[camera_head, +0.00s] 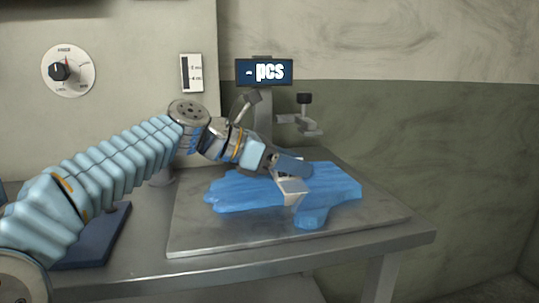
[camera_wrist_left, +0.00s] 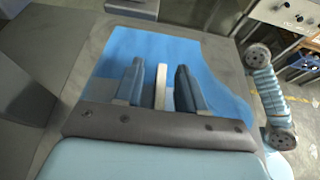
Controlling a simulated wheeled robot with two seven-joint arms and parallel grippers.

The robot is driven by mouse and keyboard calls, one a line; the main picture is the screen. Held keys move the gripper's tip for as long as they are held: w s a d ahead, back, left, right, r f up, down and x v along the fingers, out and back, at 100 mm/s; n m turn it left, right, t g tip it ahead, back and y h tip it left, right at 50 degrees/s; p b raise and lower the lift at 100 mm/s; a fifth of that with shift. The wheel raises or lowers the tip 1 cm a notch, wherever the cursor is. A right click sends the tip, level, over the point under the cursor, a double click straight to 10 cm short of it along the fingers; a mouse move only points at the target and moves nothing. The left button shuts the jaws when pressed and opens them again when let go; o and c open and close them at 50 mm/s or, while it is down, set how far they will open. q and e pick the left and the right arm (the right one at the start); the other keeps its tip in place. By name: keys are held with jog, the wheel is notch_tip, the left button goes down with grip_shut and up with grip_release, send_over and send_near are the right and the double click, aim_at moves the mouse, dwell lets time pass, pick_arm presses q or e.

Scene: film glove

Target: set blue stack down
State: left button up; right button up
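The blue stack (camera_head: 336,183) looks like flat gloves with finger-like ends and lies on a grey metal plate (camera_head: 376,228). A pale band or strip (camera_head: 292,198) shows on the stack under my gripper. My left gripper (camera_head: 290,182) is low over the middle of the stack. In the left wrist view its two dark fingers (camera_wrist_left: 158,85) stand apart, with the pale strip (camera_wrist_left: 161,88) between them and narrow gaps on both sides. The blue sheet (camera_wrist_left: 215,65) spreads beneath. Whether the fingertips touch the stack is hidden. My right gripper is not in view.
A display (camera_head: 264,72) reading "pcs" stands on a post behind the plate. A small bracket with a black knob (camera_head: 304,98) is beside it. A dark blue pad (camera_head: 97,240) lies left on the table. The plate's front right is clear.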

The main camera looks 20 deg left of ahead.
pick_arm(q)
jog(key=v, duration=1.1)
jog(key=shift+d, duration=0.1)
